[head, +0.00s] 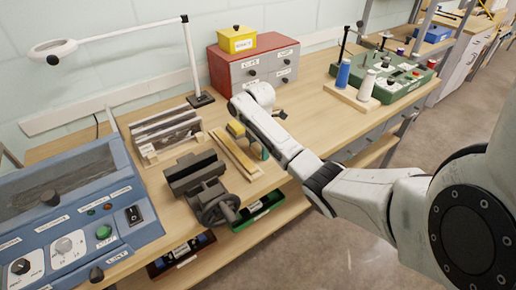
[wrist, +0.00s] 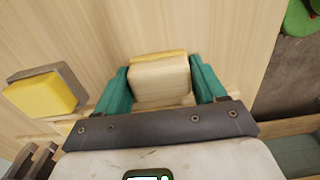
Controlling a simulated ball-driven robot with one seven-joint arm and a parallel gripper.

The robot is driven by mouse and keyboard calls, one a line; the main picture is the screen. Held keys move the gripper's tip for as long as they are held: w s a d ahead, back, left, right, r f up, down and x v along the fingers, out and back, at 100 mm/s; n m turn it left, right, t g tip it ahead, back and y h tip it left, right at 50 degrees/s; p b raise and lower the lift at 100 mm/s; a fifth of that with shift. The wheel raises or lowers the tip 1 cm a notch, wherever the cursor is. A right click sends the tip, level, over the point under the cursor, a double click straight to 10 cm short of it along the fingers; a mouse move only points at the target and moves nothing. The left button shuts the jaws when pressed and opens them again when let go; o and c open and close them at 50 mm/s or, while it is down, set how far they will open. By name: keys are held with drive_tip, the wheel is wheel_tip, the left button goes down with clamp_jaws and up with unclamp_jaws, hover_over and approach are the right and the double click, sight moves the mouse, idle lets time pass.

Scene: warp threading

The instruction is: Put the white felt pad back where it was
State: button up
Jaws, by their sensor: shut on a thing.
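My gripper (wrist: 160,70) has its teal fingers closed on the two sides of a pale cream block (wrist: 160,83) with a thin yellow strip along its far edge. I cannot tell for sure whether this block is the white felt pad. The light wood bench top (wrist: 60,40) lies below it; whether the block touches the bench is unclear. In the head view my arm hides most of the gripper and the held block. A yellow block with a grey back (wrist: 42,92) lies to the left of the gripper; it also shows in the head view (head: 236,128).
A wooden slat frame (head: 235,153) and a dark vise (head: 200,185) stand close to the gripper. A red drawer cabinet (head: 252,66) with a yellow box (head: 237,39) stands behind. A board with blue and white spools (head: 354,97) is to the right. Bench is clear between them.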

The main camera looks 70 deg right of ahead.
sight(259, 146)
drive_tip(key=o, duration=1)
wheel_tip(259, 146, up, 12)
drive_tip(key=p, duration=0.3)
drive_tip(key=shift+r, duration=0.1)
